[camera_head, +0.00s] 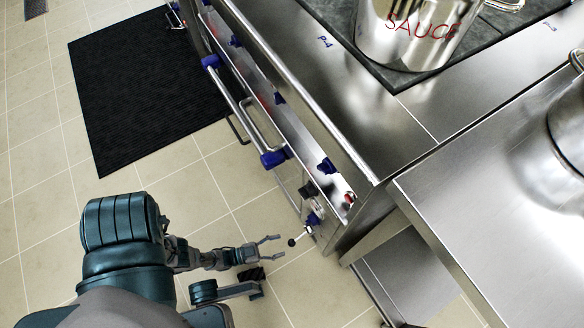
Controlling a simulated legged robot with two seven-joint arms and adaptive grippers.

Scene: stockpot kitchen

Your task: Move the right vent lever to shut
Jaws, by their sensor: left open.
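My right gripper does not show clearly anywhere in view.
The steel range (352,128) has blue knobs (326,166) and a long handle bar (238,108) along its front. A SAUCE pot (410,32) stands on top. A steel counter (470,185) is at right. A black mat (140,85) lies on the tiled floor.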

